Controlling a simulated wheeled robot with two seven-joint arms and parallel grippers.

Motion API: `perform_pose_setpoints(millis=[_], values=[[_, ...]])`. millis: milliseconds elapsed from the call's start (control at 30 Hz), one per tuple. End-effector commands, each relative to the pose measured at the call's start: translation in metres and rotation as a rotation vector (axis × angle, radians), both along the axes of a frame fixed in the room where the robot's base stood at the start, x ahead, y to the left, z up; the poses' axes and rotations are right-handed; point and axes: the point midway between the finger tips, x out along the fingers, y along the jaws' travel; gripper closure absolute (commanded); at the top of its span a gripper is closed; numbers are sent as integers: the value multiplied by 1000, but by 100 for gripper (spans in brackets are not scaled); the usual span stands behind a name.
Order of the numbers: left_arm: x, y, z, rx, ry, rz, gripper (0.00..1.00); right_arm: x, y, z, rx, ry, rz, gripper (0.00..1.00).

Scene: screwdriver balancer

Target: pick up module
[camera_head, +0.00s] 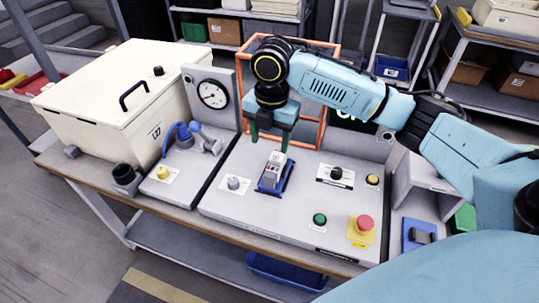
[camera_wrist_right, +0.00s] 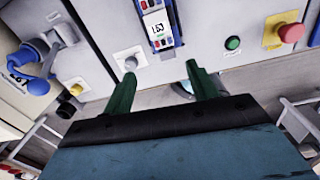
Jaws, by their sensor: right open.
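The module (camera_head: 273,168) is a small grey-white block with dark and red parts, seated in a blue holder (camera_head: 280,188) on the grey panel. In the right wrist view the module (camera_wrist_right: 156,25) shows at the top centre with a white label reading 153. My right gripper (camera_head: 269,139) has green fingers and is above and just behind the module in the head view. In the right wrist view its two fingers (camera_wrist_right: 160,75) are apart with nothing between them, and the module lies beyond their tips. My left gripper is not in view.
The panel carries a grey knob (camera_head: 233,183), a green button (camera_head: 320,219), a red emergency button (camera_head: 364,223) and a black knob (camera_head: 336,173). An orange frame (camera_head: 331,85) stands behind my right arm. A blue valve handle (camera_head: 180,131) and gauge (camera_head: 212,93) are at left.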

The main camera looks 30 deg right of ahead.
Motion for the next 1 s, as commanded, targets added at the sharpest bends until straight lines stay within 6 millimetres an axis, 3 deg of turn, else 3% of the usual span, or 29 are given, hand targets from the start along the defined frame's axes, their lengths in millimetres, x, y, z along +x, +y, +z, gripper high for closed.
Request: perform_pose_setpoints(millis=[100, 233, 600, 867, 1000], values=[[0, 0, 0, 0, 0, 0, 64, 6, -18, 22, -19, 13, 56, 42], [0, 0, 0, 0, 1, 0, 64, 6, -24, 24, -23, 26, 85, 42], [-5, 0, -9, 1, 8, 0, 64, 7, -24, -40, -23, 26, 87, 42], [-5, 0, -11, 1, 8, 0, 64, 7, -26, -59, -22, 24, 85, 42], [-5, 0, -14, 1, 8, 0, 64, 9, -30, -81, -23, 26, 85, 42]])
